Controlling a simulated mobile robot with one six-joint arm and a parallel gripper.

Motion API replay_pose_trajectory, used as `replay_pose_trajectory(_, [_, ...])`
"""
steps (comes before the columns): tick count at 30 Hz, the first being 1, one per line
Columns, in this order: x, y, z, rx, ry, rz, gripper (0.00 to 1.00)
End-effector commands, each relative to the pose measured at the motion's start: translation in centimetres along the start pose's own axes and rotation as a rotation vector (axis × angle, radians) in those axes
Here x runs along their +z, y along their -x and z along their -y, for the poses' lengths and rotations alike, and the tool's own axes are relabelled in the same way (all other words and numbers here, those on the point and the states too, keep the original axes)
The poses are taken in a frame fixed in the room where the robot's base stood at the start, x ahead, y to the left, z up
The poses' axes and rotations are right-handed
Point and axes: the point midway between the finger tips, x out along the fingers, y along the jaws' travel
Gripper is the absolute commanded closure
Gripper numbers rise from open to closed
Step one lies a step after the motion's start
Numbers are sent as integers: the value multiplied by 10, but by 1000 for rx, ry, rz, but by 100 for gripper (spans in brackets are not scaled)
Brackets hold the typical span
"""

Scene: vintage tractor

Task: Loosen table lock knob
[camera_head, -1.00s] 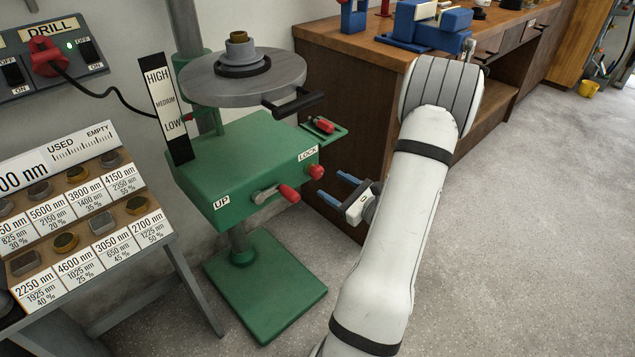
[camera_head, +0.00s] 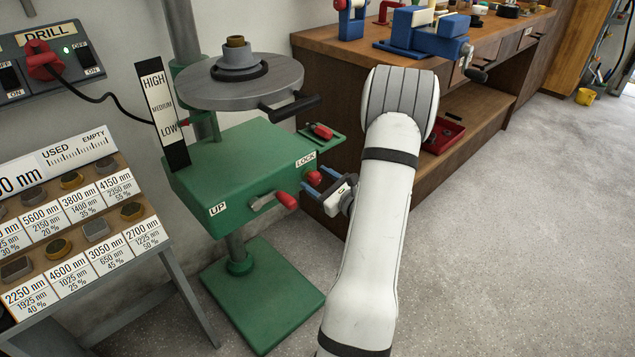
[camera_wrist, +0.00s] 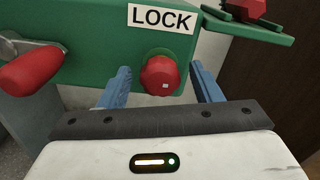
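The red lock knob (camera_head: 313,179) sits on the right side of the front face of the green drill table box (camera_head: 240,165), under a white LOCK label. In the wrist view the knob (camera_wrist: 160,77) shows between my gripper's two blue fingers (camera_wrist: 160,85), with a gap on each side. In the head view my gripper (camera_head: 318,185) is at the knob, reaching in from the right. The fingers are open. Whether the fingertips reach past the knob is hard to tell.
A red-handled crank (camera_head: 285,200) sits left of the knob, near the UP label. A small green tray (camera_head: 322,135) with a red-handled item is above right. A wooden workbench (camera_head: 360,60) with a blue vise (camera_head: 415,30) stands behind. The floor to the right is clear.

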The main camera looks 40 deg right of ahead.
Motion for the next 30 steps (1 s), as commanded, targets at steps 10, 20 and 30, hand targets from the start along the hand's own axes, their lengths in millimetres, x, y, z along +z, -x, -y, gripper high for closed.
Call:
replay_pose_trajectory(10, [0,0,0,0,0,0,70])
replay_pose_trajectory(20, [0,2,-2,0,5,-1,86])
replay_pose_trajectory(30, [-5,2,0,0,133,-1,86])
